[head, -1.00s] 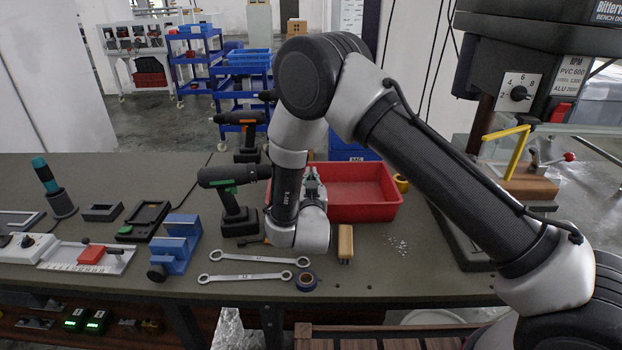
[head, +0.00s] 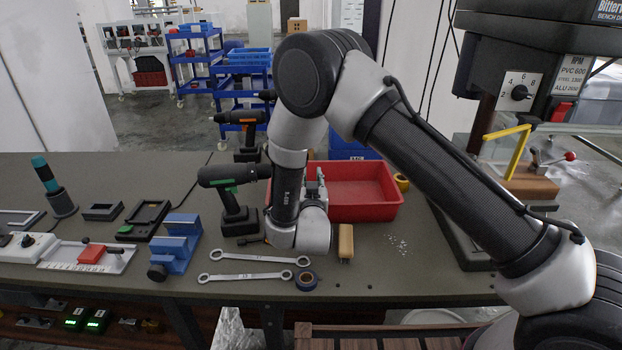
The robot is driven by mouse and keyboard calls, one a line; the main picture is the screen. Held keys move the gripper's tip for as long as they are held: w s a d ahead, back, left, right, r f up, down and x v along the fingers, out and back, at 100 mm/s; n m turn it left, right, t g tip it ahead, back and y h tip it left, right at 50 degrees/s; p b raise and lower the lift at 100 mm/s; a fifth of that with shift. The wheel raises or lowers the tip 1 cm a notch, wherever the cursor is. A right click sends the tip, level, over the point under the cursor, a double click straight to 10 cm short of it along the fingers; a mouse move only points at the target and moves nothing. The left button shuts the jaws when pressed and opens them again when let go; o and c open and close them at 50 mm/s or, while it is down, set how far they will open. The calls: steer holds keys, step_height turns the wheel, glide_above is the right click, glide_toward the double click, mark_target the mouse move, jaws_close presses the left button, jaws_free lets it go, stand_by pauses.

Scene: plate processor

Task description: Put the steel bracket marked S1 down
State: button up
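My gripper (head: 316,188) is mostly hidden behind my own wrist, at the left front of the red bin (head: 365,205). Only a small grey part of it shows, so I cannot tell whether its fingers are open or shut, or what is between them. I cannot make out a steel bracket marked S1 in the head view. The inside of the red bin shows bare where it is visible; its left end is hidden by my arm.
Two wrenches (head: 250,277), a tape roll (head: 306,280) and a wooden-backed brush (head: 346,243) lie near the bench's front edge. A green-marked drill (head: 236,200) stands left of my wrist. A blue vise-like block (head: 177,243) stands farther left. Bench right of the brush is largely clear.

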steer(key=s, duration=1.1)
steer(key=shift+s+d+r, duration=0.15)
steer(key=shift+s+d, duration=0.05)
steer(key=shift+s, duration=0.15)
